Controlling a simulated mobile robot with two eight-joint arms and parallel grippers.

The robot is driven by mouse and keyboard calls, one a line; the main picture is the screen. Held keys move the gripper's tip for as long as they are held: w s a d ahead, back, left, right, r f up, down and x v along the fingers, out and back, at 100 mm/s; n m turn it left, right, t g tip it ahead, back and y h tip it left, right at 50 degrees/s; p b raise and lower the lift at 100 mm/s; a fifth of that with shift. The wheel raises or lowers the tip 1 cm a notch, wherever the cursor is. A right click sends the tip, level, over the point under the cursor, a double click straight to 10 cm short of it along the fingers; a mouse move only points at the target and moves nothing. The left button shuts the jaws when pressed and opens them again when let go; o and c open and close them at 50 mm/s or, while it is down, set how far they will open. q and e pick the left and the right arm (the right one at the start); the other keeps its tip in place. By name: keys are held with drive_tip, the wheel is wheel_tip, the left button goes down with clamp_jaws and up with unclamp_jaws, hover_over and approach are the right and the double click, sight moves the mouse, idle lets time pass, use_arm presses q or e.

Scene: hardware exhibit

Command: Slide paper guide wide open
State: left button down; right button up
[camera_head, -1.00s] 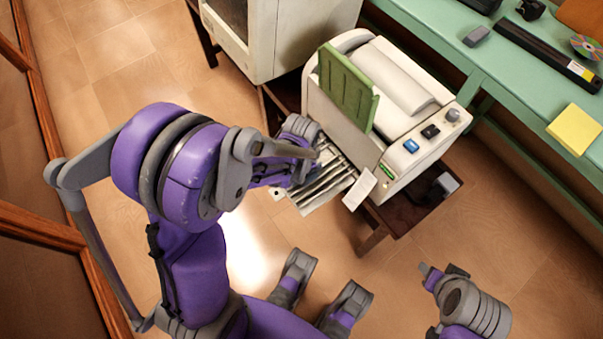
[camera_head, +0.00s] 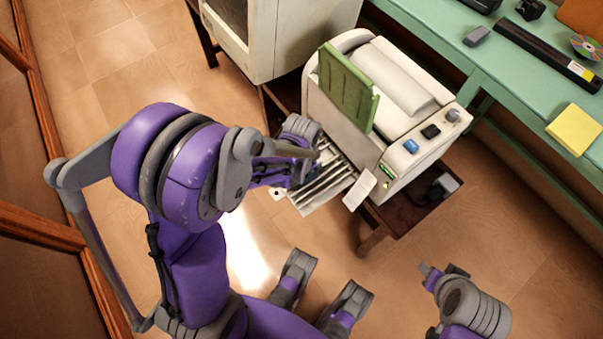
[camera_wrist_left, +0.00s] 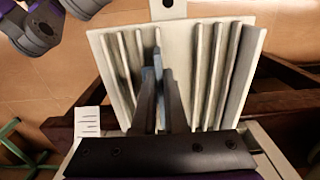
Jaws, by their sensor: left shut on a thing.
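The printer (camera_head: 385,95) is a cream machine with a raised green lid and stands on a dark wooden stand. Its pale ridged paper tray (camera_head: 312,207) sticks out from its left side. In the wrist view the tray (camera_wrist_left: 108,50) has several upright ribs. My left gripper (camera_head: 300,178) is over the tray, its fingers mostly hidden in the head view. In the wrist view its two dark fingers (camera_wrist_left: 162,85) are closed around a thin blue-grey upright guide (camera_wrist_left: 157,62) near the tray's middle, with ribs on both sides.
A white paper tag (camera_head: 360,190) hangs beside the tray. A green table (camera_head: 440,38) at the upper right holds a yellow pad (camera_head: 575,129) and a long black bar (camera_head: 545,48). A cream cabinet (camera_head: 285,40) stands behind the printer. Open floor lies left of the tray.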

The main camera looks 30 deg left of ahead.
use_arm(q)
drive_tip(key=s+d, duration=0.1)
drive_tip(key=d, duration=0.3)
drive_tip(key=s+d, duration=0.1)
drive_tip(key=d, duration=0.1)
drive_tip(key=shift+s+d, duration=0.3)
drive_tip(key=shift+s, duration=0.05)
drive_tip(key=c, duration=1)
unclamp_jaws()
drive_tip(key=shift+a, duration=0.1)
drive_tip(key=shift+o, duration=0.2)
wheel_tip(320, 180, up, 11)
drive_tip(key=p, duration=0.3)
